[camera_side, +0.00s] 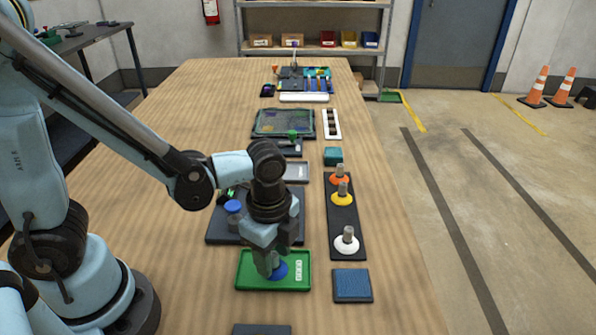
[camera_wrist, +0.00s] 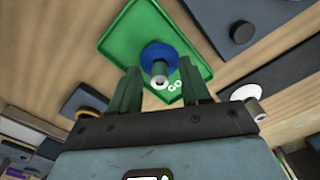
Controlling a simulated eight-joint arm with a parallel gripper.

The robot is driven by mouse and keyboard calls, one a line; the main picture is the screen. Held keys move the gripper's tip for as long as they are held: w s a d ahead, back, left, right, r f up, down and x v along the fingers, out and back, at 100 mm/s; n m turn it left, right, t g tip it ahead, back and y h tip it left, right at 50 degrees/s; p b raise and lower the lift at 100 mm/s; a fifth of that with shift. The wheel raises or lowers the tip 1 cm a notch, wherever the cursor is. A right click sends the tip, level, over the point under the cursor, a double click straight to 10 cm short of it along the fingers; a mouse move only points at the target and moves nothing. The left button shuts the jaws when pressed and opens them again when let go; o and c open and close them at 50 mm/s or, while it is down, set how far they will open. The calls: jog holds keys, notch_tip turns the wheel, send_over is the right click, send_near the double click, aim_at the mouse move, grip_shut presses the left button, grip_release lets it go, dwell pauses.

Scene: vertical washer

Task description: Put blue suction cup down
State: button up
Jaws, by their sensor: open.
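The blue suction cup (camera_side: 279,271) rests on the green tray (camera_side: 245,281) at the front of the table. In the wrist view the blue suction cup (camera_wrist: 157,57) shows as a blue disc with a light stem, on the green tray (camera_wrist: 125,38). My gripper (camera_side: 268,272) is low over the tray, close to the cup. In the wrist view my gripper's fingers (camera_wrist: 165,90) are apart, one on each side of the cup's stem, with a gap visible. Part of the cup is hidden behind the gripper in the side view.
A black rack (camera_side: 346,218) to the right holds orange, yellow and white suction cups. A blue textured block (camera_side: 352,285) lies right of the tray. A dark board (camera_side: 228,228) with a blue-topped piece (camera_side: 233,207) lies behind the tray. The table's left middle is clear.

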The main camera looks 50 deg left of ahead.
aim_at(273, 254)
notch_tip(273, 254, up, 12)
jog(key=w+a+n+t, duration=0.2)
jog(key=a+n+t, duration=0.5)
jog(key=n, duration=0.8)
jog(key=a, duration=0.3)
jog(key=shift+w+a+f, duration=0.15)
jog(key=shift+w, duration=0.05)
